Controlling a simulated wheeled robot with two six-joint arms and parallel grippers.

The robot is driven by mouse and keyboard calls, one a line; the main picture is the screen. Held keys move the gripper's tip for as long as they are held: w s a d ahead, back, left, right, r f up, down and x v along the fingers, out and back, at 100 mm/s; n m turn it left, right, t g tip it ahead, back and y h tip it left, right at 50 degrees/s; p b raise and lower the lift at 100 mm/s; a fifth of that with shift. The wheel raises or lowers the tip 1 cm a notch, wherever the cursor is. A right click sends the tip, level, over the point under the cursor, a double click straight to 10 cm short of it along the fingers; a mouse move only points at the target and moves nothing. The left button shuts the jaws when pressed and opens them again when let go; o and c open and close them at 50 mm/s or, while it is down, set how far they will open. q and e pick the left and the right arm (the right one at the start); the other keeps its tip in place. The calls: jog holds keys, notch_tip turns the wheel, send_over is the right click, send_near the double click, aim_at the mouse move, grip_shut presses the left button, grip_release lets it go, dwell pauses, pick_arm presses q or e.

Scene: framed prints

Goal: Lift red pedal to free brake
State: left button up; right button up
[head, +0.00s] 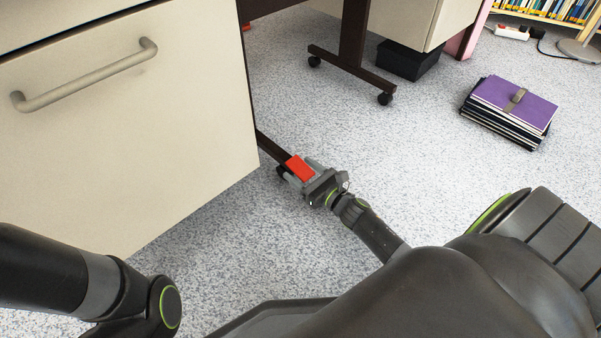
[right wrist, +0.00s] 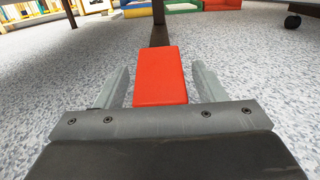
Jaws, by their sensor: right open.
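The red pedal (head: 300,168) is a small flat block at the end of the dark desk foot, low near the floor by the cabinet. It also shows in the right wrist view (right wrist: 160,76). My right gripper (head: 296,171) is open, with one finger on each side of the pedal. In the right wrist view the fingers (right wrist: 161,86) stand apart from the pedal, with a gap on both sides. The pedal's underside is hidden. My left arm shows at the lower left of the head view, but its gripper is out of view.
A cream cabinet (head: 120,130) with a bar handle (head: 85,78) stands at the left, close to the pedal. A wheeled desk leg (head: 352,60) and black box (head: 408,60) are farther back. Purple-topped folders (head: 515,103) lie on the floor at right. The speckled floor between is clear.

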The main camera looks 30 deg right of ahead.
jog(key=shift+w+a, duration=0.1)
jog(key=shift+w, duration=0.3)
jog(key=shift+c, duration=0.4)
